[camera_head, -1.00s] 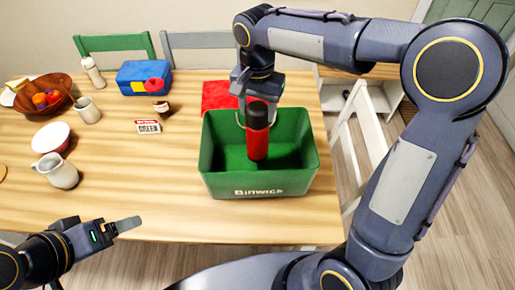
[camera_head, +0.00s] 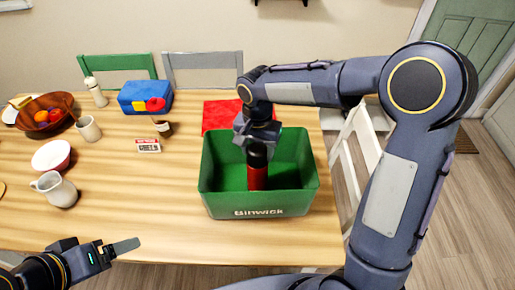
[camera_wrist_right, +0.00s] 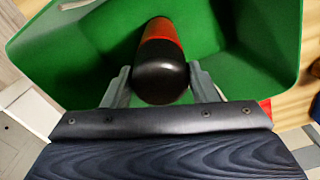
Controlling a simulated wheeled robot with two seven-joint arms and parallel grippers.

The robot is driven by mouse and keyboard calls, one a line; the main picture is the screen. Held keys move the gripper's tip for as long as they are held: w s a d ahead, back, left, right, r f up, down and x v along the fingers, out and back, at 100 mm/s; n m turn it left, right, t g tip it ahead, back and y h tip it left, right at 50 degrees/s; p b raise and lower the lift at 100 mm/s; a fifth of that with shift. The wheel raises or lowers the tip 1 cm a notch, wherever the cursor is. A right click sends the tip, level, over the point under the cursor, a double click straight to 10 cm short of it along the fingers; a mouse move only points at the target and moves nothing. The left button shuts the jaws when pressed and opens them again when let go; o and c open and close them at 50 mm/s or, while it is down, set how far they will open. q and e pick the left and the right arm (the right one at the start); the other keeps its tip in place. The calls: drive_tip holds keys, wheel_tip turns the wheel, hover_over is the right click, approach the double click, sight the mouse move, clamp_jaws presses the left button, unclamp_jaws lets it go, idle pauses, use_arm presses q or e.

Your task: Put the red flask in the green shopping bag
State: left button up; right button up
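The green shopping bag (camera_head: 222,200) stands open-topped on the table, lettered on its front wall. It also fills much of the right wrist view (camera_wrist_right: 75,55). The red flask (camera_head: 257,178), with a black cap, is upright inside the bag's opening, its lower part within the walls. In the right wrist view the flask's cap (camera_wrist_right: 160,82) lies between the fingers. My right gripper (camera_head: 256,145) is shut on the flask by the cap. Whether the flask's base touches the bag's floor is hidden. My left gripper (camera_head: 125,246) is empty near the table's front edge, seen edge-on.
A red cloth (camera_head: 220,116) lies behind the bag. A blue box (camera_head: 145,97), a small jar (camera_head: 163,129), a labelled block (camera_head: 148,146), a mug (camera_head: 89,129), a bowl (camera_head: 50,155) and a pitcher (camera_head: 56,188) stand to the left. The table's front middle is clear.

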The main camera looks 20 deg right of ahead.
drive_tip(key=o, duration=0.4)
wheel_tip(320, 180, up, 11)
drive_tip(key=s+d+r+n+t+y, duration=0.25)
drive_tip(key=s+d, duration=0.45)
drive_tip(key=s, duration=0.4)
drive_tip(key=s+f+n+t, duration=0.1)
drive_tip(key=s+f, duration=0.2)
drive_tip(key=s, duration=0.2)
drive_tip(key=s+f+n+t+y, duration=0.1)
drive_tip(key=s+f+n+t, duration=0.1)
drive_tip(key=s, duration=0.4)
drive_tip(key=shift+d+f+p, duration=0.15)
drive_tip(key=shift+f+p, duration=0.15)
drive_tip(key=shift+f, duration=0.25)
